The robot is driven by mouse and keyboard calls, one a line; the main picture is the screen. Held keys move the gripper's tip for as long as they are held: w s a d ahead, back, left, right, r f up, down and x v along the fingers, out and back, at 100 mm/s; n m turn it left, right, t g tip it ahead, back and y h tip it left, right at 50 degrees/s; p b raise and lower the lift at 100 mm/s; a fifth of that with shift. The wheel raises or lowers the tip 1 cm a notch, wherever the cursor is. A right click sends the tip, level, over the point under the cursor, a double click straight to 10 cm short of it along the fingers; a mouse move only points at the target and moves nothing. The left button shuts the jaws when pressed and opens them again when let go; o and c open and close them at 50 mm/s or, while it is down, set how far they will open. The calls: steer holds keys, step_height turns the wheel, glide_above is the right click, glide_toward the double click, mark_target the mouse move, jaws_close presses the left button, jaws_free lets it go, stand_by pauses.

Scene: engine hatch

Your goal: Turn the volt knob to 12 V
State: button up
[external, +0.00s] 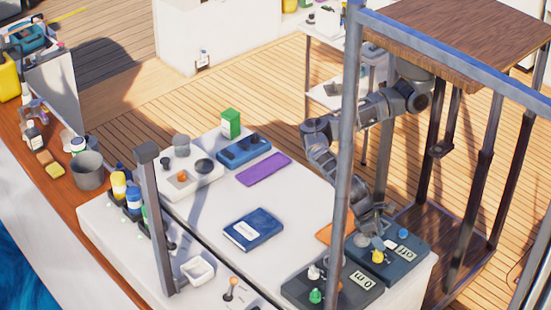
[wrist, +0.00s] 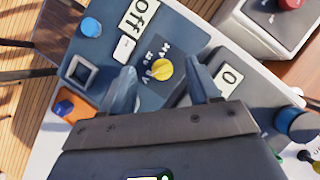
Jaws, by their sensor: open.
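The yellow volt knob (wrist: 162,67) sits on a dark blue box (wrist: 108,57) with small white volt markings beside it. The markings are too small to read surely, and I cannot tell which one the knob points at. The box's white display (wrist: 140,14) reads "Off". My gripper (wrist: 162,73) is open, its fingertips to either side of the knob in the picture, with no clear contact. In the external view the knob (external: 377,257) and its box (external: 408,262) are at the table's right corner. My gripper (external: 374,226) is just behind the knob there.
A blue button (wrist: 90,27) and a square-framed switch (wrist: 80,73) are on the same box. A second dark box (external: 335,290) with a green knob (external: 316,296) stands close beside it. A blue book (external: 254,229) lies mid-table. A grey post (external: 345,150) crosses the external view.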

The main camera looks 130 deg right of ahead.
mark_target(377, 252)
steer(key=shift+t+h, duration=0.3)
steer(key=shift+h, duration=0.1)
steer(key=f, duration=0.7)
steer(key=shift+s+f+p, duration=0.1)
steer(key=shift+s+p, duration=0.1)
steer(key=shift+p, duration=0.1)
steer(key=shift+c, duration=0.2)
steer(key=c, duration=0.9)
steer(key=shift+c, duration=0.2)
